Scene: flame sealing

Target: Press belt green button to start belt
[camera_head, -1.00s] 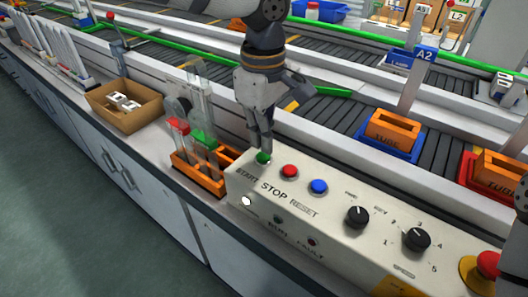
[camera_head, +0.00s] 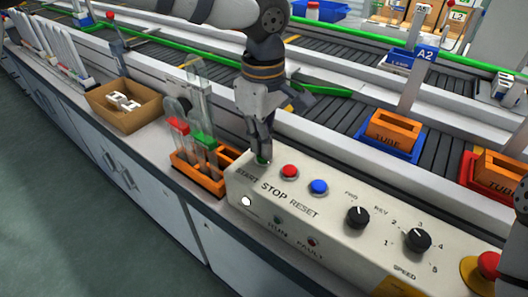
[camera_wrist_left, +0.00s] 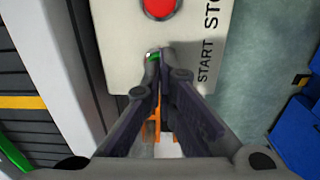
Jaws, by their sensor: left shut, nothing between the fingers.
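The off-white control panel (camera_head: 300,215) carries the green START button (camera_head: 262,161), a red STOP button (camera_head: 289,172) and a blue RESET button (camera_head: 319,187). My left gripper (camera_head: 263,155) is shut and empty, pointing down with its fingertips at the green button, covering most of it. In the left wrist view the shut fingertips (camera_wrist_left: 160,54) overlap the green button (camera_wrist_left: 152,56), of which only a small part shows. They appear to touch it; how far it is pushed in, I cannot tell. The fingers of my right gripper are out of sight.
An orange rack (camera_head: 205,181) with red and green pieces stands just left of the panel. A cardboard box (camera_head: 140,119) sits further left. Black knobs (camera_head: 417,239) and a red emergency button (camera_head: 488,264) are to the right. The conveyor belt (camera_head: 335,113) runs behind.

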